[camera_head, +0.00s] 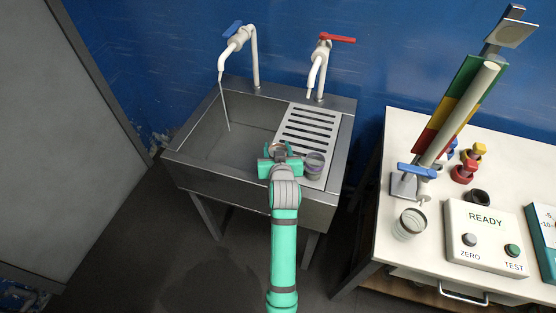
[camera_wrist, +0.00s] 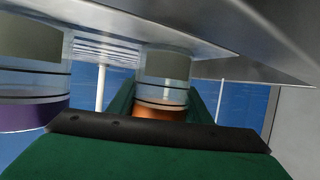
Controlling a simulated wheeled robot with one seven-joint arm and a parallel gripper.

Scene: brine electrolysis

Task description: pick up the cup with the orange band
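The cup with the orange band (camera_wrist: 165,68) is clear, with a grey patch and dark rings. It appears upside down in the wrist view, with its base by the drain board. In the head view the cup (camera_head: 276,148) is mostly hidden by my gripper (camera_head: 278,149). My green fingers are on both sides of it, and in the wrist view my gripper (camera_wrist: 162,100) shows no clear gap to the cup. Whether the fingers press on it cannot be told. A cup with a purple band (camera_head: 314,163) stands just to the right, and at the left in the wrist view (camera_wrist: 33,75).
The slotted drain board (camera_head: 311,119) lies on the right of the metal sink (camera_head: 213,125). Two taps, blue-handled (camera_head: 238,38) and red-handled (camera_head: 322,60), rise behind it. A white table (camera_head: 398,125) at right bears a glass cup (camera_head: 409,224) and instruments.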

